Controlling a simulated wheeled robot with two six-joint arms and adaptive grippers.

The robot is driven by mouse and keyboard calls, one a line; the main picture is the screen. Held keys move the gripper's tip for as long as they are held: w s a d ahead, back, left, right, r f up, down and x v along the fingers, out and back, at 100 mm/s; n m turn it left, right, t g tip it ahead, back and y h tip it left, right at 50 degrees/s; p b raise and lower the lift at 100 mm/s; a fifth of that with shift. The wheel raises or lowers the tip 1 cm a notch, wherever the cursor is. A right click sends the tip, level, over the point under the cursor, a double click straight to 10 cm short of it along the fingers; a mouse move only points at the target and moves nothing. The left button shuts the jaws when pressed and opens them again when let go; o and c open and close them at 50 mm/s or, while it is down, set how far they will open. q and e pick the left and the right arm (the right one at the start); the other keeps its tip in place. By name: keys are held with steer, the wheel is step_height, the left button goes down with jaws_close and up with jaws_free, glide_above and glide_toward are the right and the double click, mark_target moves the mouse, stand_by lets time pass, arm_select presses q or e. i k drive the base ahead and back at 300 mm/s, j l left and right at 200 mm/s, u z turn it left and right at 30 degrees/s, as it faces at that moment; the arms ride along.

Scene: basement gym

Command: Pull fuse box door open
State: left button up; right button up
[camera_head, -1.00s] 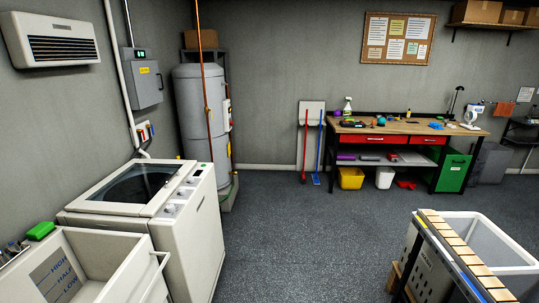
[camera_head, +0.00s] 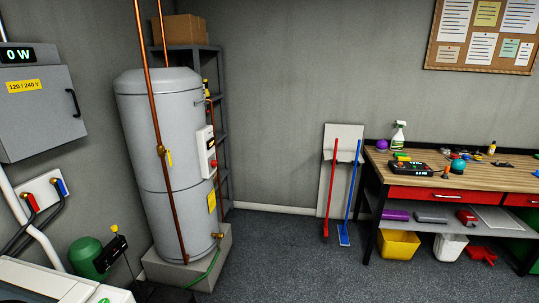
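The fuse box (camera_head: 35,105) is a grey metal cabinet on the left wall, cut off by the left edge of the view. Its front door (camera_head: 40,112) looks shut, with a yellow "120/240 V" label (camera_head: 23,86) and a dark vertical handle (camera_head: 73,102) near the right edge. A small display reading "0 W" (camera_head: 17,55) sits at its top. Neither of my grippers is in view.
A water heater (camera_head: 165,150) with copper pipes stands on a plinth (camera_head: 190,272) right of the fuse box. Below the box are hose taps (camera_head: 42,195), a green tank (camera_head: 86,256) and a washer top (camera_head: 50,284). Open floor (camera_head: 290,260) lies before the workbench (camera_head: 470,178).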

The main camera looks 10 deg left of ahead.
mark_target(39, 112)
steer(key=i+u, duration=0.15)
steer(key=i, duration=0.4)
steer(key=i+u, duration=0.1)
steer(key=i, duration=0.4)
steer(key=i+l+u, duration=0.15)
steer(key=i, duration=0.4)
steer(key=i+l+u, duration=0.1)
steer(key=i, duration=0.4)
steer(key=i+j+u, duration=0.25)
steer(key=i+u, duration=0.25)
steer(key=i+j+u, duration=0.1)
steer(key=i+u, duration=0.15)
steer(key=u, duration=0.2)
steer(key=i+l+u, duration=0.1)
steer(key=i+u, duration=0.4)
steer(key=i+j+u, duration=0.1)
steer(key=i, duration=0.1)
